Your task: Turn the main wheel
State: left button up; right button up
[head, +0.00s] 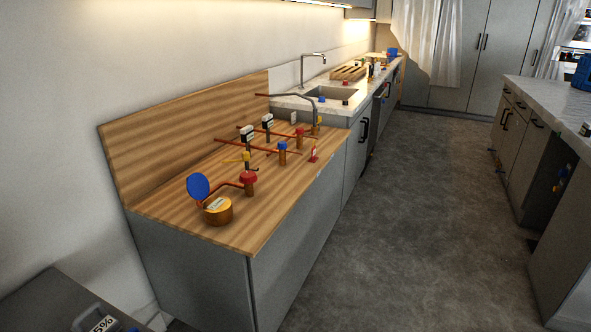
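A pipe assembly stands on the wooden counter (170,205). At its near end is a round brass part (217,211) with a pale label, with an upright blue disc (198,187) beside it. A red round wheel (248,178) sits on a brass fitting just behind. A yellow handle (240,158) and a blue-topped brass fitting (283,147) stand further back. I cannot tell from labels which one is the main wheel. Neither of my grippers is in view.
Behind the wooden counter is a marble counter with a sink (332,93) and faucet (313,58). A marble-topped island (540,95) stands at the right. The grey floor (415,210) between them is clear. A dark surface (45,300) is at bottom left.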

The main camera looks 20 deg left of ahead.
aim_at(246, 177)
jog(key=l+u, duration=0.15)
jog(key=u, duration=0.3)
jog(key=l+u, duration=0.2)
jog(key=u, duration=0.25)
jog(key=l+u, duration=0.2)
jog(key=u, duration=0.25)
jog(key=i, duration=0.05)
